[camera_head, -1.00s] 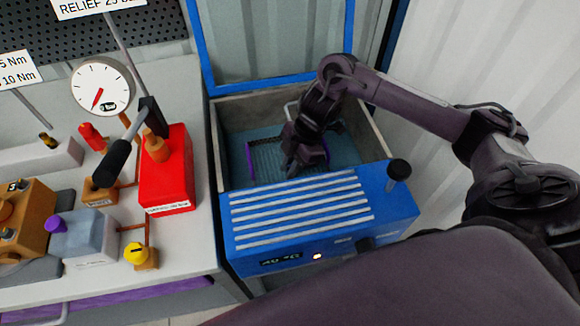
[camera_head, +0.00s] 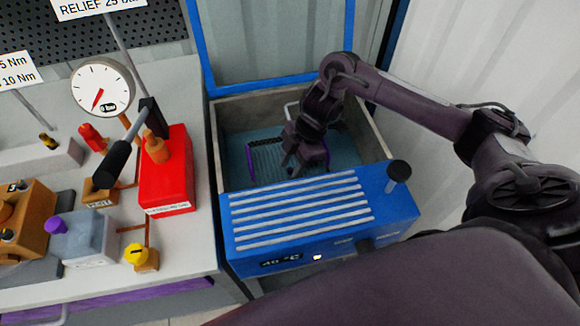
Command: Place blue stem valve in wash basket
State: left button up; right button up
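The wash basket (camera_head: 262,160) is a dark mesh tray with purple ends, sitting in the blue-watered tank of the blue washer (camera_head: 310,208). My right gripper (camera_head: 298,168) points down into the tank, over the right part of the basket, and covers part of it. Its fingertips are dark and small, so I cannot tell whether they are apart or shut. I see no blue stem valve; anything at or under the fingers is hidden. My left gripper is out of view.
The washer's raised blue-framed lid (camera_head: 278,83) stands behind the tank. A black knob (camera_head: 398,171) sticks up at its front right corner. The bench on the left holds a red hand pump (camera_head: 167,175), a gauge (camera_head: 102,88) and a grey block with a purple knob (camera_head: 86,236).

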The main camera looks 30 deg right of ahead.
jog(key=p+v, duration=0.2)
jog(key=v, duration=0.9)
